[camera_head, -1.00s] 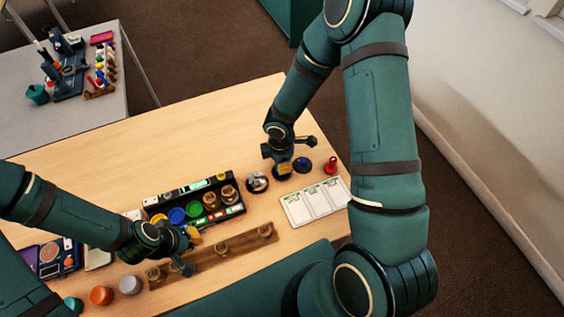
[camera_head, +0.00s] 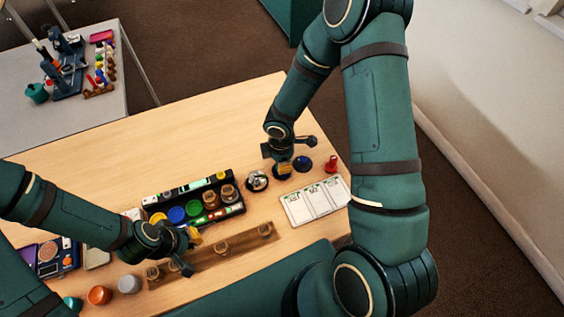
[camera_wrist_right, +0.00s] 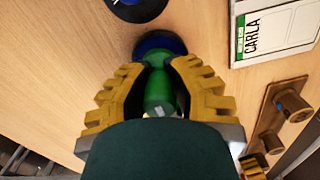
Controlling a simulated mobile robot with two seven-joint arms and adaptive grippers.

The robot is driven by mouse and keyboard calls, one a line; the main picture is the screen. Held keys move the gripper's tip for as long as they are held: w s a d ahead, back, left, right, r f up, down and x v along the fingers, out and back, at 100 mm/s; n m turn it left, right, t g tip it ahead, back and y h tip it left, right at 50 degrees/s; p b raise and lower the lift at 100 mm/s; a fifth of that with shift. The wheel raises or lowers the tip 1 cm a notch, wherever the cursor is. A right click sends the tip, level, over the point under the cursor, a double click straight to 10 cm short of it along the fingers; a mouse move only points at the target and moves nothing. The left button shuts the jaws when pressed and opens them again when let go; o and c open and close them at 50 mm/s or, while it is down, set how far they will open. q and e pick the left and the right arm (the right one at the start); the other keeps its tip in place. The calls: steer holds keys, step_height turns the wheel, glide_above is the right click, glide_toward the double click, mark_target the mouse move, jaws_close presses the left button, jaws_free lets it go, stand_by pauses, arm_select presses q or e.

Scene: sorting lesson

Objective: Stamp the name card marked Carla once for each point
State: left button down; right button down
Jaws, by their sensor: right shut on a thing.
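My right gripper (camera_wrist_right: 160,95) is shut on a green-handled stamp (camera_wrist_right: 158,92), its yellow fingers on both sides of the handle. The stamp stands over a round blue pad (camera_wrist_right: 160,42); I cannot tell if they touch. The name card marked Carla (camera_wrist_right: 275,32) lies to the right in the wrist view.
A silver bell (camera_head: 257,181) stands left of the right gripper, a red stamp (camera_head: 331,163) to its right. A black organiser (camera_head: 190,190) holds coloured pots. Orange (camera_head: 98,295) and grey (camera_head: 129,284) pots stand at the front left.

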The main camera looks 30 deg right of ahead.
arm_select(q)
steer(key=shift+f+b, duration=0.5)
steer(key=shift+f, duration=0.1)
arm_select(e)
steer(key=shift+f, duration=0.5)
stand_by(1.0)
